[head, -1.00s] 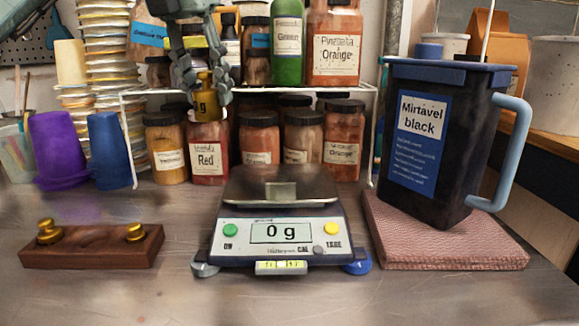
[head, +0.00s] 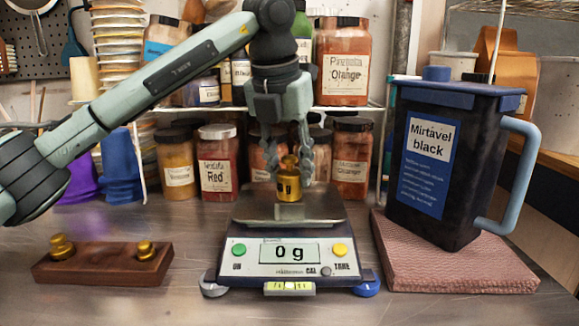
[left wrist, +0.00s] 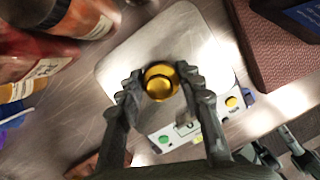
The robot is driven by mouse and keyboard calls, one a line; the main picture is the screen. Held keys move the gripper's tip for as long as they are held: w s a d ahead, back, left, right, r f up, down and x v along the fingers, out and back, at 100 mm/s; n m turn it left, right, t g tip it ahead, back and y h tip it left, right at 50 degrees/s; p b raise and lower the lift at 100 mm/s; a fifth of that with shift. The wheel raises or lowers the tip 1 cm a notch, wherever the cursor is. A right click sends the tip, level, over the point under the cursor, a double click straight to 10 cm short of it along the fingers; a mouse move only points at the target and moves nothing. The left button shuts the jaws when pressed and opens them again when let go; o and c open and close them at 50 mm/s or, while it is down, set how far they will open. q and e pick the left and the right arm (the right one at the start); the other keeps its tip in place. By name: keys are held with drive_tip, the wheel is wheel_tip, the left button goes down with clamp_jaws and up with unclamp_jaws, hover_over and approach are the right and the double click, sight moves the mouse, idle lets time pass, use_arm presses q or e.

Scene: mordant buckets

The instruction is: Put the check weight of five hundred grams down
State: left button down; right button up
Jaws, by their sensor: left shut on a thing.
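My left gripper (head: 289,172) is shut on the brass check weight (head: 289,184), upright over the middle of the scale pan (head: 325,206). The weight's base looks close to the pan; I cannot tell whether any gap is left. The scale display (head: 289,253) reads 0 g. In the left wrist view the round brass top of the weight (left wrist: 160,82) sits between my left fingers (left wrist: 160,92), with the bright pan (left wrist: 118,70) beneath.
A wooden weight block (head: 103,266) with two brass weights stands at the left. A black jug (head: 450,170) stands on a pink mat (head: 450,265) at the right. Jars (head: 217,163) line the rack behind the scale. The front of the bench is clear.

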drive_tip(key=shift+s+d+f, duration=0.1)
drive_tip(key=shift+s+f, duration=0.1)
drive_tip(key=shift+f, duration=0.05)
use_arm(q)
drive_tip(key=shift+f, duration=0.2)
use_arm(e)
drive_tip(key=shift+s, duration=0.1)
use_arm(q)
drive_tip(key=c, duration=1)
unclamp_jaws()
use_arm(e)
drive_tip(key=shift+r, duration=0.35)
